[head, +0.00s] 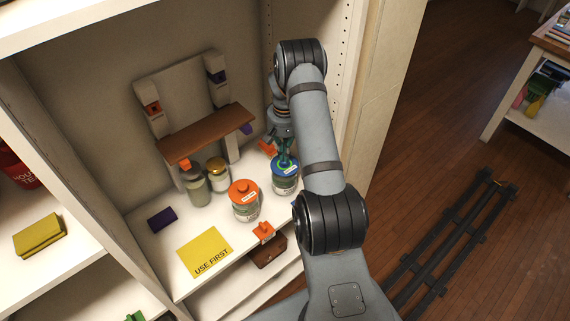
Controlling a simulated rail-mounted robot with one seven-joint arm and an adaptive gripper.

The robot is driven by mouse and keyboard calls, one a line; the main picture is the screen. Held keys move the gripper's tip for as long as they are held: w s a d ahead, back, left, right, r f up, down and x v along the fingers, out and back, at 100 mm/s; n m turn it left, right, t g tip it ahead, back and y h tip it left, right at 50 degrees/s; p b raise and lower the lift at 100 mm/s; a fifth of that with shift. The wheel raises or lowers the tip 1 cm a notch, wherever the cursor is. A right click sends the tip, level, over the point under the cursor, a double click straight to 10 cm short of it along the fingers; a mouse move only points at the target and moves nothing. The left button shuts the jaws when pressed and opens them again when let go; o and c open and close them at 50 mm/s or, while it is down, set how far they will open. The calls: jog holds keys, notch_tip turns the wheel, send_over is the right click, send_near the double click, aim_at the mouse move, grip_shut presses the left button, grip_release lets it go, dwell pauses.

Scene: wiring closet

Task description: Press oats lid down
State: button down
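My gripper (286,157) points down at the right of the shelf, directly over a jar with a blue lid (279,172). Its fingertips are at the lid; I cannot tell whether they touch it or are open or shut. To the left and nearer stands a jar with an orange lid (243,187) with a knob on top. Both jars stand upright and carry pale labels, too small to read, so I cannot tell which one is oats. I cannot tell how fully either lid is seated.
Two glass jars (196,187) (218,176) stand behind left, below a brown ledge (207,134) on a cream frame. A yellow "USE FIRST" mat (205,251) and a purple block (162,218) lie left. The shelf's right wall is close to my arm. An orange piece (263,231) is at the front edge.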

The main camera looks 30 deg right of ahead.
jog(key=shift+r+p, duration=0.4)
jog(key=shift+r, duration=0.2)
notch_tip(320, 180, up, 6)
jog(key=p, duration=0.3)
jog(key=shift+f, duration=0.1)
notch_tip(320, 180, up, 12)
jog(key=shift+f, duration=0.2)
dwell(0.4)
notch_tip(320, 180, down, 15)
jog(key=shift+f+b, duration=0.15)
jog(key=shift+b, duration=0.8)
jog(key=shift+r, duration=0.2)
